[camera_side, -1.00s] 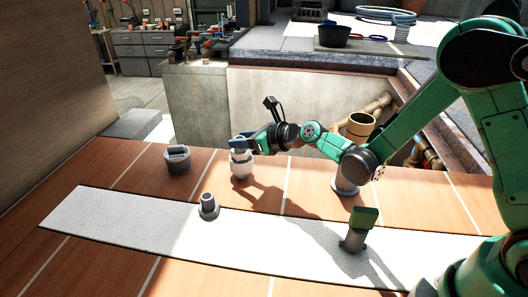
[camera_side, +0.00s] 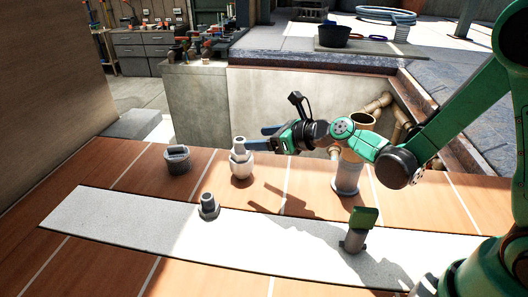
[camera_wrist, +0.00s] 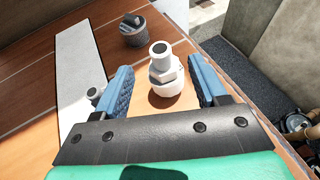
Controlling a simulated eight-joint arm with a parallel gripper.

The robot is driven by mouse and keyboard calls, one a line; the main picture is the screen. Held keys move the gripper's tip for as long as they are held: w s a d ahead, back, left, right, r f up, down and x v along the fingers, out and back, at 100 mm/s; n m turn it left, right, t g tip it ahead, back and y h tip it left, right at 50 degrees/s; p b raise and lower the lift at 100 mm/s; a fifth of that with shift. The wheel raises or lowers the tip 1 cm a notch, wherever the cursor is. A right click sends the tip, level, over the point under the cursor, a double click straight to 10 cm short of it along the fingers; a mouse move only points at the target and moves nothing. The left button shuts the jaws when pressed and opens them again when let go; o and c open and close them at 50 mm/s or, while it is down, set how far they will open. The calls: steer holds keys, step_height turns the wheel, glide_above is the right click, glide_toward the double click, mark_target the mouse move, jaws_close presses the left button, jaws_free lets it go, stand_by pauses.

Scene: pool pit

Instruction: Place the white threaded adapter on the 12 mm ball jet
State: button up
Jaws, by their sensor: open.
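The white threaded adapter (camera_side: 239,147) stands upright on top of the round white ball jet (camera_side: 241,168), on the wooden deck. In the wrist view the adapter (camera_wrist: 163,64) shows an open round top and a hex part, with the ball jet (camera_wrist: 168,88) directly beneath it. The two look in line and touching; how deep the adapter sits is hidden. My gripper (camera_side: 268,138) is open and empty, to the right of the pair and apart from it. Its blue fingers lie either side of the pair in the wrist view.
A grey fitting (camera_side: 208,206) stands on the pale strip (camera_side: 120,218). A dark-topped grey cup (camera_side: 177,160) is at the back left. A green-topped stand (camera_side: 356,232) and a grey post with a tan cup (camera_side: 347,178) are to the right. A pit lies behind the deck.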

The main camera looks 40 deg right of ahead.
steer(key=s+d+r+n+g+h, duration=0.1)
steer(key=s+n, duration=0.6)
steer(key=n, duration=0.8)
steer(key=s+d+r+n+g+h, duration=0.2)
steer(key=s+n, duration=0.6)
steer(key=n, duration=0.8)
steer(key=shift+s+d+r+n+g+h, duration=0.2)
steer(key=shift+d+r+n+g+h, duration=0.1)
steer(key=shift+d+g+h, duration=0.85)
steer(key=shift+a, duration=0.25)
